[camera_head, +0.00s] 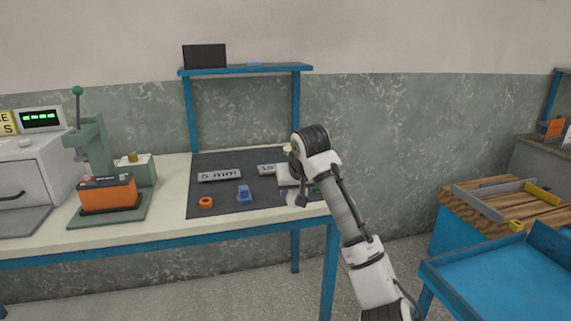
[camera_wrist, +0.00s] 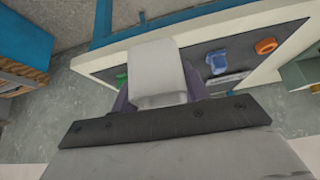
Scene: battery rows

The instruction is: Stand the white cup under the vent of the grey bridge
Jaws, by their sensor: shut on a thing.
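My gripper (camera_wrist: 158,98) is shut on the white cup (camera_wrist: 157,66), which fills the space between its fingers in the wrist view. In the head view my gripper (camera_head: 291,186) is over the right part of the dark mat, and my arm hides much of that spot. A grey piece with dark marks (camera_head: 219,175) lies on the mat. A second grey piece (camera_head: 267,169) is partly hidden by my gripper. I cannot tell which of them, if either, is the grey bridge, and no vent can be made out.
The dark mat (camera_head: 222,204) lies on the bench with an orange ring (camera_head: 206,202) and a blue part (camera_head: 244,194). A green press (camera_head: 93,150) with an orange battery (camera_head: 108,193) stands left. A blue shelf (camera_head: 232,69) rises behind. A blue tray table (camera_head: 515,270) stands right.

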